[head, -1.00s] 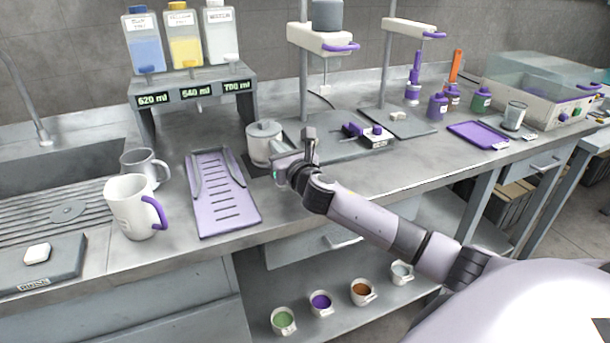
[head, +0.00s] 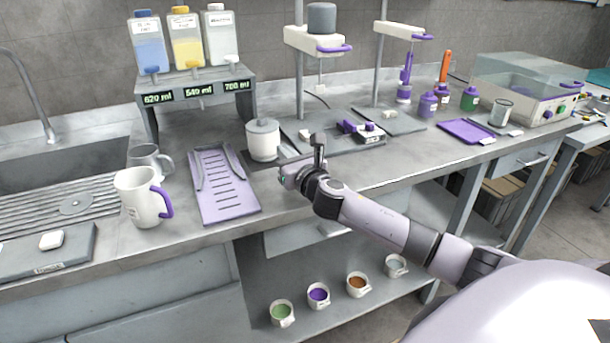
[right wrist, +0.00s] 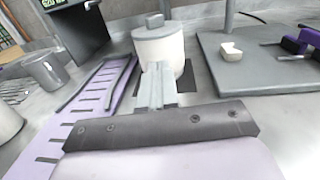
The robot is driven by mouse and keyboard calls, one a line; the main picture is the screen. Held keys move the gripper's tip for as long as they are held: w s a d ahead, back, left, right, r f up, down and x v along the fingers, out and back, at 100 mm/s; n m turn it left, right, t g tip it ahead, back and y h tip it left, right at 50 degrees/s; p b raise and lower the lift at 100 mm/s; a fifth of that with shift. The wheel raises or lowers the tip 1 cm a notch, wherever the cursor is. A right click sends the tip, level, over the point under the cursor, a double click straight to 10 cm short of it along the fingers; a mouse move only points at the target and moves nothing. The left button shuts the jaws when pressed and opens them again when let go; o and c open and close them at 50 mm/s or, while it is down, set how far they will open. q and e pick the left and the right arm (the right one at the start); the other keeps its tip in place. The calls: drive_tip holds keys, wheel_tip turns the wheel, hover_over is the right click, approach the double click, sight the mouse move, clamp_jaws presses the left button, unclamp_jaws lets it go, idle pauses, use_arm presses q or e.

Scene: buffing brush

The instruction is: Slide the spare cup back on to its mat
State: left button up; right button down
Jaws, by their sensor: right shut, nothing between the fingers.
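The spare cup, a white lidded pot (head: 263,143) with a grey lid and knob, stands upright on the bench right of the lilac slotted tray; in the right wrist view the cup (right wrist: 160,50) is straight ahead of the fingers. A thin dark mat (right wrist: 187,83) shows at its base, in front and to the right. How much of the cup rests on the mat is hidden. My right gripper (head: 287,172) is shut and empty, low over the bench on the near right side of the cup. Its fingertips (right wrist: 158,72) point at the cup; contact is unclear. My left gripper is out of view.
The lilac tray (head: 222,187) lies close left of the cup. A grey stand base (head: 340,136) is behind right. Bench front right of my gripper is clear.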

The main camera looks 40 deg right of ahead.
drive_tip(key=s, duration=0.5)
drive_tip(key=s+a, duration=0.1)
drive_tip(key=s, duration=0.2)
drive_tip(key=shift+s+f, duration=0.1)
drive_tip(key=shift+s, duration=0.15)
